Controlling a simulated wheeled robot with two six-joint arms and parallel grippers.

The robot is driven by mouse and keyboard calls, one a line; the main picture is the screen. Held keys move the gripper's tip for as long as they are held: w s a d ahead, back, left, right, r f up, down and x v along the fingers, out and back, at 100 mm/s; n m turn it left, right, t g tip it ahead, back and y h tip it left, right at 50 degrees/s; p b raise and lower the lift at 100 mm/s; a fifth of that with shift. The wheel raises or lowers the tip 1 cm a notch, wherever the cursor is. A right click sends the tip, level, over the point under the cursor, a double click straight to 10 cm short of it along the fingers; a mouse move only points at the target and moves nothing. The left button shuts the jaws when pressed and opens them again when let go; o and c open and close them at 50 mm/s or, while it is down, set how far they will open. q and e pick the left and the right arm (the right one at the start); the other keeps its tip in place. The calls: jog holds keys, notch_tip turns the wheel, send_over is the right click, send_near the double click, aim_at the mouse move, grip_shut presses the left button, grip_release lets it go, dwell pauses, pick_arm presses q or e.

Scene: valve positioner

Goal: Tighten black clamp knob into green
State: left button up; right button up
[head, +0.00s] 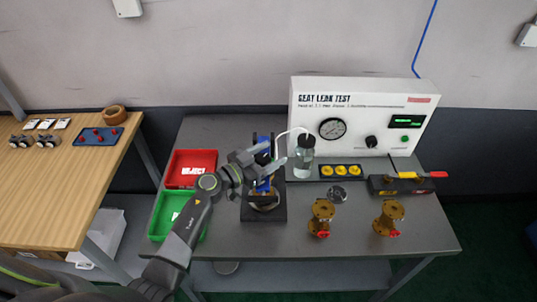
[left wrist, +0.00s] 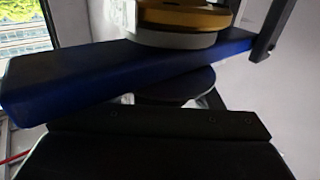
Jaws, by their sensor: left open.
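The clamp fixture, with a blue frame (head: 264,185) and a dark square base (head: 264,215), stands on the grey bench in the head view. My left gripper (head: 257,164) is open at the fixture's upper part and partly covers it. The left wrist view shows a blue bar (left wrist: 110,80) close up, with brass and grey round parts (left wrist: 182,17) against it. A dark round disc (left wrist: 178,86), possibly the black clamp knob, sits on the bar's other side. I cannot tell whether my fingers touch it. No green mark shows on the fixture. My right gripper is out of view.
A red bin (head: 190,169) and a green bin (head: 158,227) stand left of the fixture. A bottle (head: 304,160) with a tube stands close to its right. Two brass valves (head: 321,217) (head: 389,217) stand farther right. The test panel (head: 360,115) is behind.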

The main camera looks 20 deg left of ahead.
pick_arm(q)
jog(key=c, duration=1)
jog(key=shift+o, duration=0.2)
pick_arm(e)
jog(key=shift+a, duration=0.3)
pick_arm(q)
jog(key=shift+m+g+h, duration=0.3)
jog(key=shift+h, duration=0.1)
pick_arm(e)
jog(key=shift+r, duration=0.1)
